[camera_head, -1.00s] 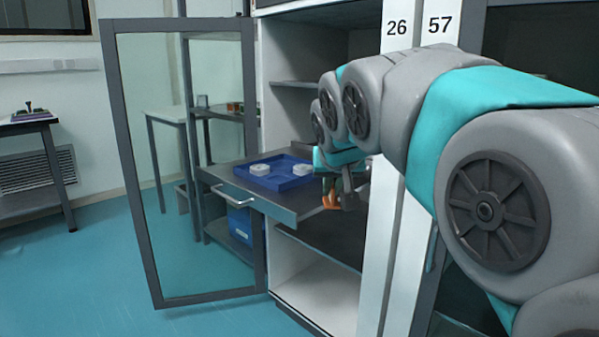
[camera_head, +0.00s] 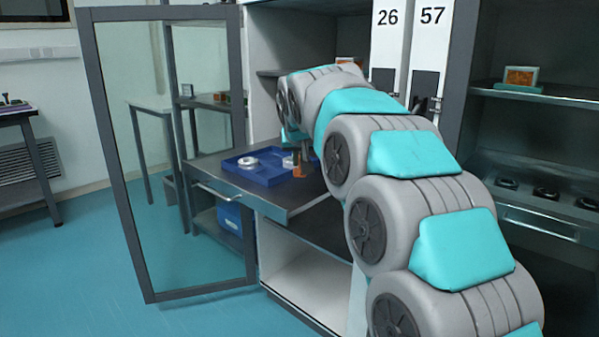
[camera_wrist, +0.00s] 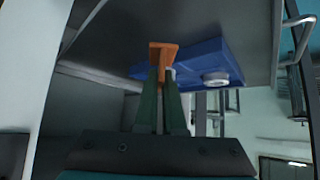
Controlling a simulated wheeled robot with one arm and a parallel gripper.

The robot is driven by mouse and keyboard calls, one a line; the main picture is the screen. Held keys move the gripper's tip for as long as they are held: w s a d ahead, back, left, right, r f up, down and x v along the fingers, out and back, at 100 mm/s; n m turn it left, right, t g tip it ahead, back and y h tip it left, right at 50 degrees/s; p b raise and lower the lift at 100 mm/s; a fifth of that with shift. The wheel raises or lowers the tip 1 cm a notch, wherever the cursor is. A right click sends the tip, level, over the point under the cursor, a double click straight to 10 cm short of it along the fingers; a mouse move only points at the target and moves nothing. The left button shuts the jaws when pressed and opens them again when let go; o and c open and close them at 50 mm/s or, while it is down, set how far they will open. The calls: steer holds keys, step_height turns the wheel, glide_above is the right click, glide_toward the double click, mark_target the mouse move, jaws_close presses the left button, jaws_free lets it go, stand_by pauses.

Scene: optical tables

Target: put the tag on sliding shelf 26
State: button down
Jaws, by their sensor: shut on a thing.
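The sliding shelf (camera_head: 283,196) is a dark board pulled out of the cabinet marked 26 (camera_head: 387,17). My gripper is shut on a small orange tag (camera_wrist: 162,48), held upright-looking between two dark green fingertips in the wrist view (camera_wrist: 160,85). In the head view the orange tag (camera_head: 298,172) shows over the shelf, just right of the blue tray (camera_head: 262,177). Whether the tag touches the shelf I cannot tell. The bare shelf surface (camera_wrist: 225,25) also shows in the wrist view. My arm hides the shelf's right part.
An open glass door (camera_head: 170,150) stands left of the shelf, whose front has a metal handle (camera_head: 222,194). The cabinet marked 57 (camera_head: 433,16) is to the right, with another small framed item (camera_head: 520,76).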

mark_target(299, 173)
steer(key=shift+f, duration=1.85)
steer(key=shift+f, duration=0.1)
steer(key=c, duration=1)
jaws_free()
